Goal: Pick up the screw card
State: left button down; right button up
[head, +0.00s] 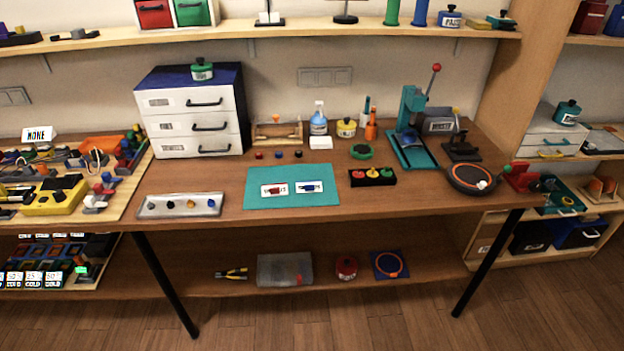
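Two small white cards lie side by side on a teal mat (292,201) on the table. Neither of my grippers is in view.
A metal tray (150,210) with small knobs lies left of the mat. A black block with coloured buttons (372,182) sits right of it. A white drawer cabinet (190,130), a spray bottle (319,122) and a teal press (409,110) stand behind.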

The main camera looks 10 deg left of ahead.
aim_at(310, 186)
jog(key=i+u, duration=0.3)
jog(key=i, duration=0.15)
jog(key=i+l+u, duration=0.3)
jog(key=i, duration=0.15)
jog(key=i+j, duration=0.05)
